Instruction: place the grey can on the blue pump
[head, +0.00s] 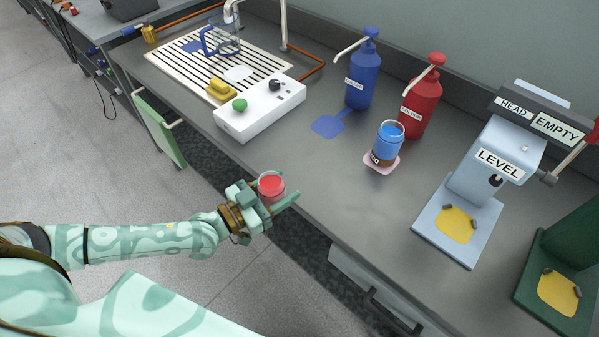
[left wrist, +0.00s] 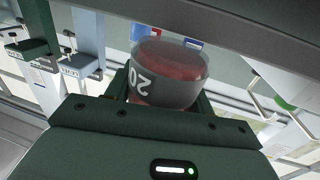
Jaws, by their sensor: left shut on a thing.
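The gripper is well apart from both.
A red pump (head: 421,105) stands right of the blue one. A white control box (head: 262,112) lies left, a light-blue seamer (head: 477,195) right. The bench front is clear between them.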

